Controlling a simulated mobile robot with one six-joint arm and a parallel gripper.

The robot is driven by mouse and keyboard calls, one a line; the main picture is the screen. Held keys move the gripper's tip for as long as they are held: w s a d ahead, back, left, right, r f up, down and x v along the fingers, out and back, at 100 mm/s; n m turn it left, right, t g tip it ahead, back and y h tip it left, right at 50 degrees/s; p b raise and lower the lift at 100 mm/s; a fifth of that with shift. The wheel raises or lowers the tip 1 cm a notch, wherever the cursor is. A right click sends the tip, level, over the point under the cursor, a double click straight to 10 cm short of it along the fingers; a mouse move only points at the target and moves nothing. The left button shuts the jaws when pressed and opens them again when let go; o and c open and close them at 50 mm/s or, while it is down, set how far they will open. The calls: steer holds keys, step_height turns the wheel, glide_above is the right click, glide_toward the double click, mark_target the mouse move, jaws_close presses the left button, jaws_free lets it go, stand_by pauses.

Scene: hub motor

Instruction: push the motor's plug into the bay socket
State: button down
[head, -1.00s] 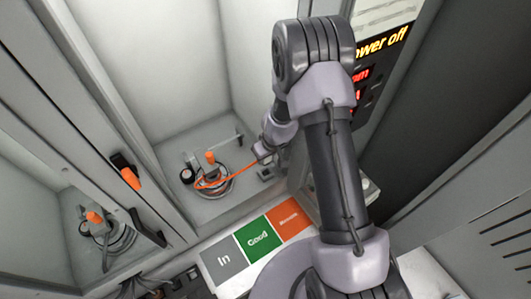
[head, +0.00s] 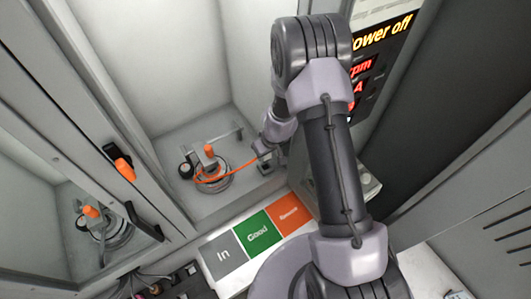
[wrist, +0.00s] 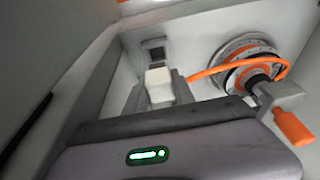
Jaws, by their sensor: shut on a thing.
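The hub motor (head: 213,178) sits in its round mount on the bay floor; it also shows at the right of the wrist view (wrist: 248,68). Its orange cable (head: 236,173) runs across to my gripper. In the wrist view my gripper (wrist: 158,92) is shut on the pale, blocky plug (wrist: 158,84). The bay socket (wrist: 152,52), a dark opening in a grey housing, lies just beyond the plug, which appears lined up below it in the picture. A small gap seems to show between them. In the head view the plug is hidden by my gripper (head: 262,150).
An orange-ended clamp handle (wrist: 292,127) is close at the right in the wrist view. Bay walls and a door frame with an orange handle (head: 123,168) stand left. The display (head: 375,55) reads "power off". In, Good and Rework labels (head: 257,234) line the front.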

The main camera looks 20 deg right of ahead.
mark_target(266, 161)
steer(key=shift+f+b, duration=1.25)
steer(key=shift+b, duration=0.1)
steer(key=shift+f+b, duration=0.6)
steer(key=shift+b, duration=0.2)
steer(key=shift+f+b, duration=0.25)
steer(key=shift+b, duration=0.3)
steer(key=shift+f+b, duration=0.2)
steer(key=shift+b, duration=0.1)
steer(key=shift+f, duration=0.1)
steer(key=shift+f+b, duration=0.2)
steer(key=shift+b, duration=0.25)
steer(key=shift+s+a+f+b, duration=0.1)
steer(key=shift+s+f+b, duration=0.15)
steer(key=shift+b, duration=0.4)
stand_by(2.4)
